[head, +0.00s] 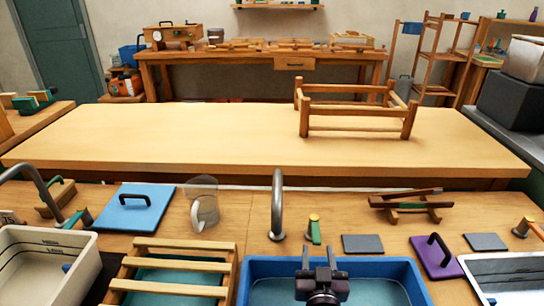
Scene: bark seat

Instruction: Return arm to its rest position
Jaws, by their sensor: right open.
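My right gripper (319,257) is at the bottom centre of the head view, over the blue tub (392,264). Its two dark fingers stand apart with nothing seen between them, so it is open and empty. My left gripper is not in view. A wooden seat frame (358,112) with posts and rails stands on the right part of the long light table, well beyond my right gripper.
A grey tap (277,205) rises behind the tub, near my right gripper. A slatted wooden rack (178,268) and a white tub (38,272) stand left. A blue lid (133,208), a clear jug (204,205) and a purple lid (437,257) lie around. The table's left half (170,135) is clear.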

